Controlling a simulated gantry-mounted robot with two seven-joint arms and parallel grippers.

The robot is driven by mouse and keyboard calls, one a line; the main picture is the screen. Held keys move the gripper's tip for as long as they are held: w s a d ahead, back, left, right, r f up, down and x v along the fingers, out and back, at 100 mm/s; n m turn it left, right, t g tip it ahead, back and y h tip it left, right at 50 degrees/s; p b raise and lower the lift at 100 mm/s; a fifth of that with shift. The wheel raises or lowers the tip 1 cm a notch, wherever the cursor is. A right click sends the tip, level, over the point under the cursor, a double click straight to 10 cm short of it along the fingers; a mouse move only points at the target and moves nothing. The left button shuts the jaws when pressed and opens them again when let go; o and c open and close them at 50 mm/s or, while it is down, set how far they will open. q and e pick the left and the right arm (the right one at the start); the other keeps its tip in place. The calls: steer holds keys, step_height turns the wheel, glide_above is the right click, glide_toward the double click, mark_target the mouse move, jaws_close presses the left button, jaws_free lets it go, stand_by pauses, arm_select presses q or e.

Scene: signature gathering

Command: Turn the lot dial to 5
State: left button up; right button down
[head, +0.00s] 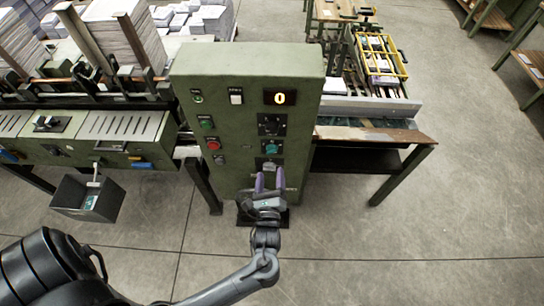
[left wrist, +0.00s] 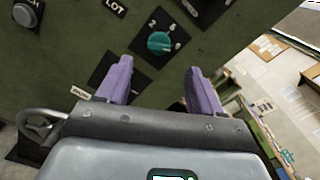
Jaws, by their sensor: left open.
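The lot dial is a teal knob (head: 271,150) on a black plate, low on the green control cabinet. In the left wrist view the same knob (left wrist: 160,42) shows numerals around it, and a "LOT" label (left wrist: 115,6) is to its left. I cannot tell its pointer's setting. My left gripper (head: 269,178) is in front of the cabinet, just below the dial. Its purple fingers are apart and empty, and in the left wrist view the gripper (left wrist: 159,68) has the dial beyond its fingertips. My right gripper is not in view.
A wood-topped bench (head: 375,134) adjoins at right. The floor in front is clear.

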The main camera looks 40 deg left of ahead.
mark_target(271, 153)
arm_select(q)
steer(key=x, duration=0.8)
steer(key=shift+w+a, duration=0.2)
steer(key=shift+c, duration=0.3)
steer(key=c, duration=1)
